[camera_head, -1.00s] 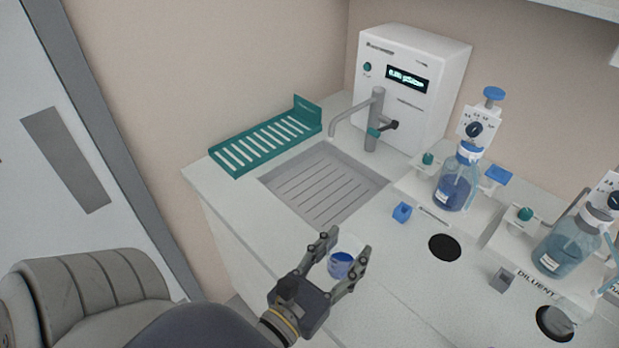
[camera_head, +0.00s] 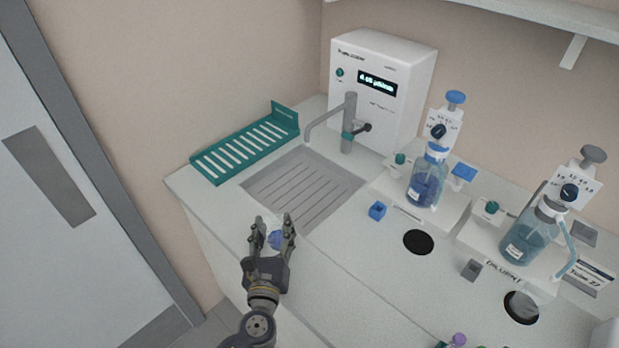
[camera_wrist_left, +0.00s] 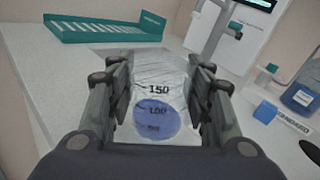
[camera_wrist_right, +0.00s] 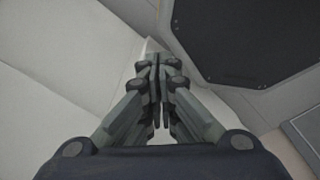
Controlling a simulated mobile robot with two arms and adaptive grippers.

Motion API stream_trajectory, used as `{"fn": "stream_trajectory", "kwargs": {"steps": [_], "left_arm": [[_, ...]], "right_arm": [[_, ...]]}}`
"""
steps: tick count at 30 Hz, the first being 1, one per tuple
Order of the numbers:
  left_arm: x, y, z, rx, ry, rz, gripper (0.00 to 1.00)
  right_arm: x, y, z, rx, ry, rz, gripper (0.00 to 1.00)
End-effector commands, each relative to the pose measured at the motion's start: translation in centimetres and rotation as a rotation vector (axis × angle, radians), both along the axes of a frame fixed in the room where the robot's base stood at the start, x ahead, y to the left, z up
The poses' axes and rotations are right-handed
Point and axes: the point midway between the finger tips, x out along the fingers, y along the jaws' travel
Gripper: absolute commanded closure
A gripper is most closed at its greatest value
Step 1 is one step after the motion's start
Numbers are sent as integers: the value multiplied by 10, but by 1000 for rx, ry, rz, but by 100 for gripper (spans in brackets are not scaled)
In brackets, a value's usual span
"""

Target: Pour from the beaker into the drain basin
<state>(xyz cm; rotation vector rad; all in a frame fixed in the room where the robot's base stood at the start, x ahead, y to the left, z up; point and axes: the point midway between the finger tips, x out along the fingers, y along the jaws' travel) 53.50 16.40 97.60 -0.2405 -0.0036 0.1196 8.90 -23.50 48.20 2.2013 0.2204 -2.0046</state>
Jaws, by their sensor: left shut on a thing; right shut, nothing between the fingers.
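The clear beaker (camera_wrist_left: 157,100) with volume marks and blue liquid is between the fingers of my left gripper (camera_head: 273,228), which is shut on it. In the head view the beaker (camera_head: 275,239) is mostly hidden by the fingers, near the counter's front edge. The grey drain basin (camera_head: 305,186), with a grooved floor, lies just beyond it, up and to the right. No liquid is seen leaving the beaker. My right gripper (camera_wrist_right: 158,85) is shut and empty in the right wrist view, and is out of the head view.
A tap (camera_head: 348,125) stands behind the basin, beside a white unit with a display (camera_head: 382,85). A teal rack (camera_head: 245,150) lies left of the basin. A blue-liquid bottle (camera_head: 427,185), a diluent bottle (camera_head: 530,235) and a blue block (camera_head: 377,210) stand to the right.

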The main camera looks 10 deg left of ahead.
Motion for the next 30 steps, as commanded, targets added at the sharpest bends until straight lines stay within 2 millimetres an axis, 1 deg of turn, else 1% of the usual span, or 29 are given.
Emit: {"fn": "stream_trajectory", "kwargs": {"steps": [1,6,9,12,15,18,30], "left_arm": [[19,-7,4,-24,-6,5,71],[73,-30,8,-101,-17,14,71],[99,-43,13,-137,-23,16,71],[119,-53,19,-166,-29,14,71],[131,-61,23,-182,-32,14,71],[138,-64,25,-192,-34,13,71],[139,-65,25,-194,-34,13,71]], "right_arm": [[-2,0,7,0,3,0,100],[-6,0,18,-1,9,0,100],[-6,0,23,-1,9,0,100],[-5,0,27,-1,8,0,100],[-4,0,29,-1,7,0,100],[-3,0,30,0,5,0,100],[-1,0,29,0,2,0,100]]}}
